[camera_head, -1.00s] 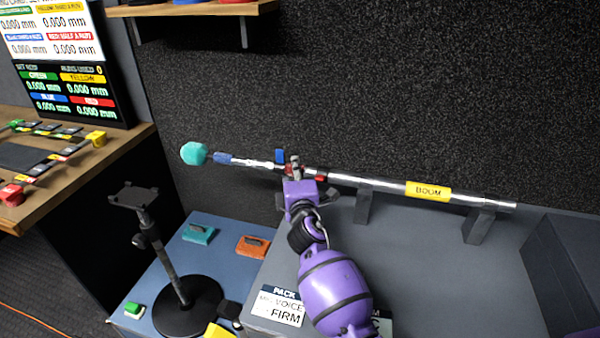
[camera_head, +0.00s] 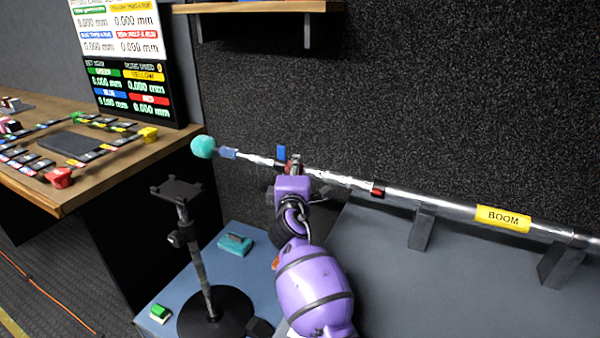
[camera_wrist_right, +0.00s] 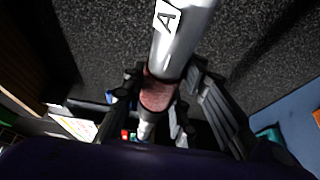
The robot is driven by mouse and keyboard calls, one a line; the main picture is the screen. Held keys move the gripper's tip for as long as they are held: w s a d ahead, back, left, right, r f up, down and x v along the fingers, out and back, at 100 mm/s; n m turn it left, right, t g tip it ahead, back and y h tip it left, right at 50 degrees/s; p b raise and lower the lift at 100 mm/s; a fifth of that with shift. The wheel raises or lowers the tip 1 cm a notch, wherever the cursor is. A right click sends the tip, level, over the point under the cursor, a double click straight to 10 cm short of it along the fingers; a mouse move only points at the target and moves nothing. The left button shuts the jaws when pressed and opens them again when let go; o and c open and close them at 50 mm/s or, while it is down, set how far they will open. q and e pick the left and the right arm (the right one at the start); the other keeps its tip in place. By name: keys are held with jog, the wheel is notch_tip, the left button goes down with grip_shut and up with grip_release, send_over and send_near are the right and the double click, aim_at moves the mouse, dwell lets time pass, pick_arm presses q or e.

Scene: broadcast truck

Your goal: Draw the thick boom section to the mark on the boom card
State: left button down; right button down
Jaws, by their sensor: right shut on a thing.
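The silver boom (camera_head: 450,209) lies across two dark supports, with a yellow BOOM label (camera_head: 502,218) on its thickest tube. A red collar (camera_head: 378,188) ends that tube. A bare silver section (camera_head: 342,179) runs left from it to my right gripper (camera_head: 293,168), which is shut around the boom. In the right wrist view my gripper (camera_wrist_right: 158,100) closes on a reddish collar (camera_wrist_right: 157,92), beside a silver tube with a white letter label. Past it are a blue lever (camera_head: 281,152), a thinner section and a teal ball tip (camera_head: 203,147). I cannot make out a boom card. My left gripper is not in view.
A black stand (camera_head: 195,260) with a round base stands left of my right arm. A wooden desk (camera_head: 60,195) with small coloured parts and a display board (camera_head: 130,60) are at left. A shelf (camera_head: 255,7) hangs above.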

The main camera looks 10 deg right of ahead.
jog(key=c, duration=1.4)
grip_release()
jog(key=shift+o, duration=0.2)
jog(key=v, duration=1.2)
jog(key=shift+s, duration=0.1)
